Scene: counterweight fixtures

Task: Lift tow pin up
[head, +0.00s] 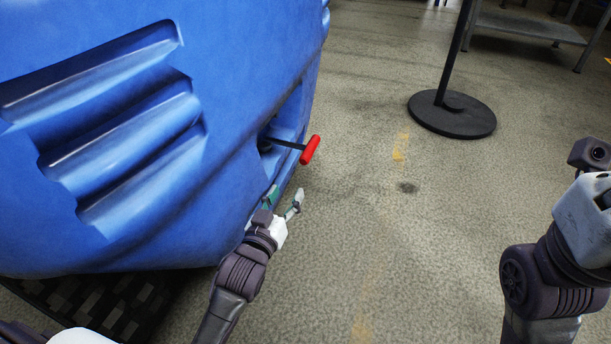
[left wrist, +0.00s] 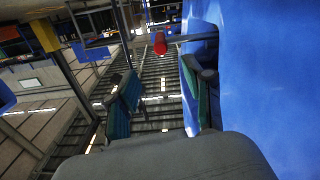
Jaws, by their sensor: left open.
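The tow pin has a red handle (head: 310,149) on a dark shaft that comes out of a recess in the side of the large blue body (head: 235,130). The red handle also shows near the top of the left wrist view (left wrist: 160,43), beyond my fingertips. My left gripper (head: 283,200) is open and empty, below the handle and close to the blue wall, apart from the pin. In the left wrist view its two green-padded fingers (left wrist: 160,95) stand apart, the right one near the blue surface. The pin's inner end is hidden in the recess. My right arm is at the right edge; its fingers are not clearly seen.
A black round stand base (head: 452,115) with a pole stands on the floor at the upper right. A grey shelf (head: 525,27) is behind it. The floor (head: 400,230) between the blue body and my right arm is clear.

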